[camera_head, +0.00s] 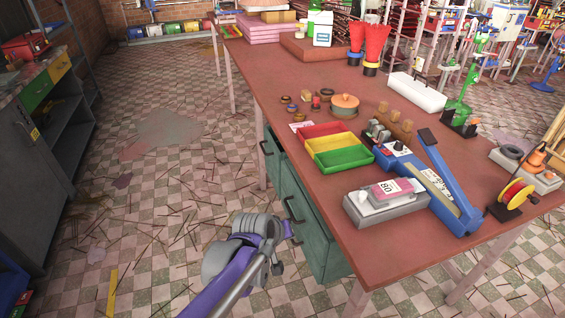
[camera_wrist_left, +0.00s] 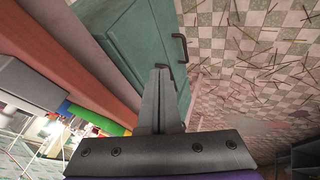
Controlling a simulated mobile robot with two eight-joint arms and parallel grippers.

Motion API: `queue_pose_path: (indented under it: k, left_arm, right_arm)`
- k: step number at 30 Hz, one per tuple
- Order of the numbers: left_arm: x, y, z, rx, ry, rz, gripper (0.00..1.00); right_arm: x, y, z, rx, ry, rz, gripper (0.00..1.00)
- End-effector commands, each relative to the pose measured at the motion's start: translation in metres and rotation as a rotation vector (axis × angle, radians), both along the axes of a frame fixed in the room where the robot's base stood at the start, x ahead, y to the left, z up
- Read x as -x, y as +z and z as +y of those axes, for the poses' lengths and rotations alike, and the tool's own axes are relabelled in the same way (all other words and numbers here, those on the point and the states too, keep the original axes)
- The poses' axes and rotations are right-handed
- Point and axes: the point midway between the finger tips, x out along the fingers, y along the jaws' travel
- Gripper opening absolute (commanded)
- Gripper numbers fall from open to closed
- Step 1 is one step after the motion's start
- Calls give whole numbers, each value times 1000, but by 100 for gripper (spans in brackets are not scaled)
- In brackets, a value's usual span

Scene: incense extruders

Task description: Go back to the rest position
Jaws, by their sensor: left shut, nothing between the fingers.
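My left gripper (camera_head: 286,231) hangs in front of the red-brown table, beside the green drawer cabinet (camera_head: 290,201) and below the tabletop edge. In the left wrist view its two grey fingers (camera_wrist_left: 160,78) lie together, shut with nothing between them. They point toward the cabinet's dark handles; I cannot tell exactly how far apart they are from it. My right gripper is in neither view.
The table (camera_head: 356,213) holds a tray of red, yellow and green compartments (camera_head: 335,151), a blue sealer (camera_head: 436,191), a grey scale (camera_head: 386,208) and bottles. A grey workbench (camera_head: 40,135) stands left. The tiled floor (camera_head: 170,180) between is open, strewn with thin sticks.

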Motion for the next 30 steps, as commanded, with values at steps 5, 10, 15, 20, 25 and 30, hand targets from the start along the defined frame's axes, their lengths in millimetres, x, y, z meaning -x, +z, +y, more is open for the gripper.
queue_pose_path:
  k: [5, 10, 15, 20, 25, 30]
  left_arm:
    - [6, 2, 10, -13, 1, 0, 0]
    - [48, 12, 60, -93, -8, 2, 0]
    - [120, 13, 126, -213, -25, 18, 0]
    - [182, 3, 169, -308, -43, 41, 0]
    - [233, -13, 198, -381, -60, 66, 0]
    - [276, -32, 218, -441, -73, 92, 0]
  right_arm:
    - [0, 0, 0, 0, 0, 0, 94]
    - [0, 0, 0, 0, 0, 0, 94]
    - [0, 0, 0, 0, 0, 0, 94]
    - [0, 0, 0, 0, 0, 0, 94]
    - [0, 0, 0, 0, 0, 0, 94]
    - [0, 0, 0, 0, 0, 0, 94]
